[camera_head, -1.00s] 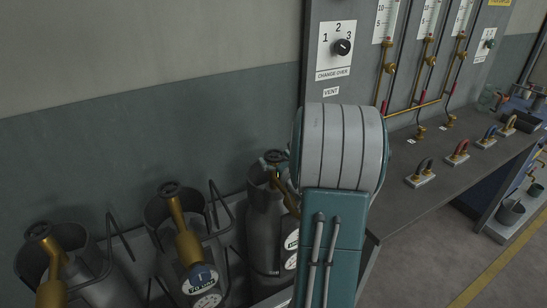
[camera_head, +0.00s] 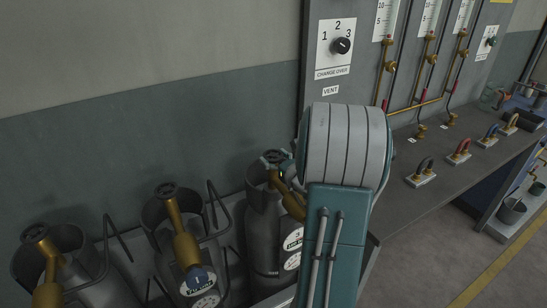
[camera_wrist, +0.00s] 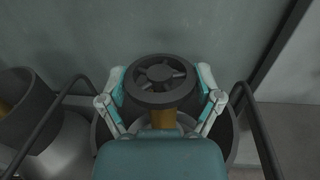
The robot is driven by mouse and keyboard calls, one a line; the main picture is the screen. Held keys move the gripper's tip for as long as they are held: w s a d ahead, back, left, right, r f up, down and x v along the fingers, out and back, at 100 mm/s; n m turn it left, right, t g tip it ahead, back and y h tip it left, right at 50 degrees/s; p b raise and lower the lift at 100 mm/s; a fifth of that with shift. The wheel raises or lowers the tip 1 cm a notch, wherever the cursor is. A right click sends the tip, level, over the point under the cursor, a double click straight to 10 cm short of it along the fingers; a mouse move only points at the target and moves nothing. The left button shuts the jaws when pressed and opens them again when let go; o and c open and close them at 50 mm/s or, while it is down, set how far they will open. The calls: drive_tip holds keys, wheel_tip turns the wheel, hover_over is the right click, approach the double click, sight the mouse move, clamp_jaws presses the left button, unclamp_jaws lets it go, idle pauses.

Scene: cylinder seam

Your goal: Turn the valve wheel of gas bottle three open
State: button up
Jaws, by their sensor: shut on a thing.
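Gas bottle three (camera_head: 268,230) is the grey bottle at the right end of the row in the head view, with a 3 marked by its labels. Its dark round valve wheel (camera_wrist: 161,80) shows from above in the wrist view, over a brass valve stem. My gripper (camera_wrist: 161,88) has one finger on each side of the wheel and is shut on its rim. In the head view my gripper (camera_head: 276,158) is small at the bottle's top, and my arm hides part of the bottle's right side.
Two other gas bottles with brass valves, the middle one (camera_head: 187,245) and the left one (camera_head: 62,265), stand to the left. Black bent rails (camera_wrist: 262,130) flank the bottle. A panel with a change-over knob (camera_head: 342,46) stands behind a grey bench (camera_head: 400,165).

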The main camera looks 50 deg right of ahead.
drive_tip(key=n+y, duration=0.2)
drive_tip(key=y, duration=0.1)
drive_tip(key=n+y, duration=0.1)
drive_tip(key=y, duration=0.2)
drive_tip(key=shift+d+r+n, duration=0.15)
drive_tip(key=shift+d+n, duration=0.05)
drive_tip(key=shift+n, duration=0.2)
drive_tip(key=shift+n+g+y, duration=0.4)
drive_tip(key=shift+n+y, duration=0.9)
drive_tip(key=shift+y, duration=0.6)
drive_tip(key=o, duration=0.9)
drive_tip(key=v, duration=1.2)
drive_tip(key=shift+d+f, duration=0.2)
